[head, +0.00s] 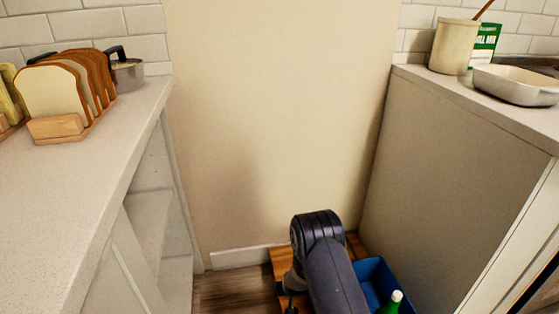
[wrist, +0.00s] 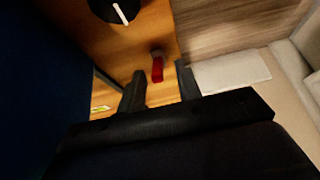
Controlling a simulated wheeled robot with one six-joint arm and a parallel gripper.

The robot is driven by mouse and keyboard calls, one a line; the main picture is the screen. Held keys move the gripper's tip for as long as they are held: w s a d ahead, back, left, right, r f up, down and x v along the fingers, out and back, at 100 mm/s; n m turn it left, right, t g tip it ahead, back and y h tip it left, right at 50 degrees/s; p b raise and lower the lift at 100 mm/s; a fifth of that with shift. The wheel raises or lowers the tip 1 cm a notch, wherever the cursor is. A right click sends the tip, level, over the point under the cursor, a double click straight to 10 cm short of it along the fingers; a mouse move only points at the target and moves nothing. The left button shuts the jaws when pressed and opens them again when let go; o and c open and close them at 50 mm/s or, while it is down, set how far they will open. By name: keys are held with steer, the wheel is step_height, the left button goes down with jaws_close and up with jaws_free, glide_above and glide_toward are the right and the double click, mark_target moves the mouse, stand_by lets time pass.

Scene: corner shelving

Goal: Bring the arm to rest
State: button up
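My arm (head: 325,260) reaches down into the corner between the two counters, over a wooden piece (head: 283,262) near the floor. In the head view the fingertips are mostly hidden by the arm and the frame's lower edge.
A blue crate (head: 372,270) with a green bottle (head: 391,302) stands right of the arm. The left counter (head: 60,190) holds a toast rack (head: 60,127) and pot (head: 127,74). The right counter (head: 440,85) holds a white dish (head: 515,88) and beige crock (head: 454,47). Air above the arm is clear.

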steer(key=shift+w+a+f+b, duration=0.15)
steer(key=shift+w+b, duration=0.05)
steer(key=shift+b, duration=0.5)
steer(key=shift+g+b, duration=0.4)
steer(key=shift+b, duration=0.6)
steer(key=shift+w+b, duration=0.1)
steer(key=shift+b, duration=0.7)
